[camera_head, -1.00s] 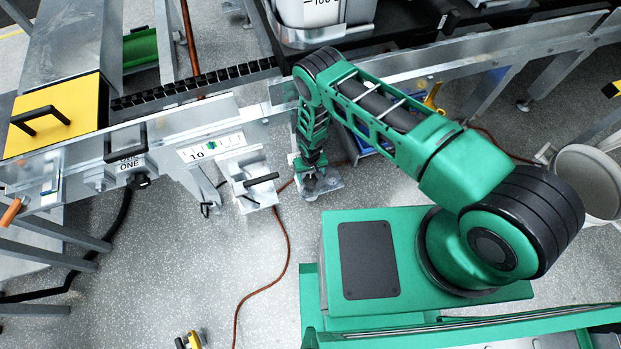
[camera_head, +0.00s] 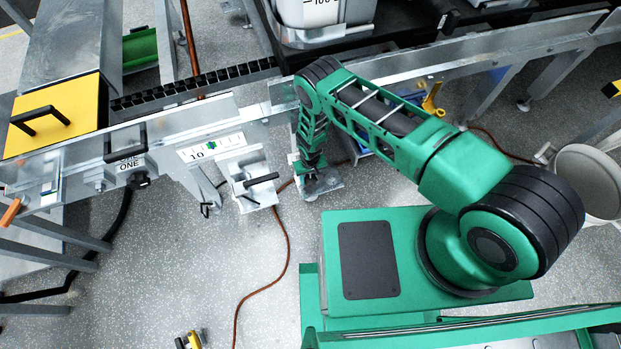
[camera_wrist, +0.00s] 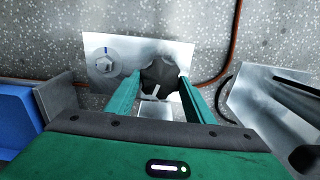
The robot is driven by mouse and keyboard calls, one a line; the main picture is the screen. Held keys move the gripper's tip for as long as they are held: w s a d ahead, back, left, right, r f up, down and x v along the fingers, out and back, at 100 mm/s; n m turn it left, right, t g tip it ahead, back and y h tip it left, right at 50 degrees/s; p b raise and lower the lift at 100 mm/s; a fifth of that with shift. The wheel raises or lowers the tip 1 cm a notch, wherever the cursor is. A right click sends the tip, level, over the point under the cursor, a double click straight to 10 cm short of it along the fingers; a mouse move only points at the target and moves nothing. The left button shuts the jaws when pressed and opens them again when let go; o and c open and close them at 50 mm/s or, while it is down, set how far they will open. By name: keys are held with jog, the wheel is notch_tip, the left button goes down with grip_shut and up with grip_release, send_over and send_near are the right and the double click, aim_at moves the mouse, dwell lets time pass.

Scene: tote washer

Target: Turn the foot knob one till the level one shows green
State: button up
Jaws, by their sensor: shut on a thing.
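My gripper (camera_wrist: 158,92) is low by the floor and shut on a dark lobed knob, the foot knob (camera_wrist: 160,74), which stands on a metal foot plate (camera_wrist: 115,50). A bolt with a blue mark sits on the plate beside it. In the head view my arm hides the knob, and the foot plate (camera_head: 328,182) shows at the arm's end. A white level gauge (camera_head: 212,147) marked 10 is on the rail to the left. A green mark shows near its middle, but it is too small to read exactly.
A metal bracket with a black handle (camera_head: 262,180) stands left of my gripper. A blue object (camera_wrist: 18,110) is close on the other side in the wrist view. An orange cable (camera_head: 285,250) runs over the floor. A yellow cover (camera_head: 60,115) and grey bin (camera_head: 588,180) stand farther off.

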aim_at(310, 179)
jog(key=n, duration=0.4)
jog(key=shift+n, duration=0.3)
jog(key=o, duration=1.1)
jog(key=shift+c, duration=0.2)
jog(key=shift+r, duration=0.1)
notch_tip(310, 179, up, 10)
jog(key=shift+r, duration=0.25)
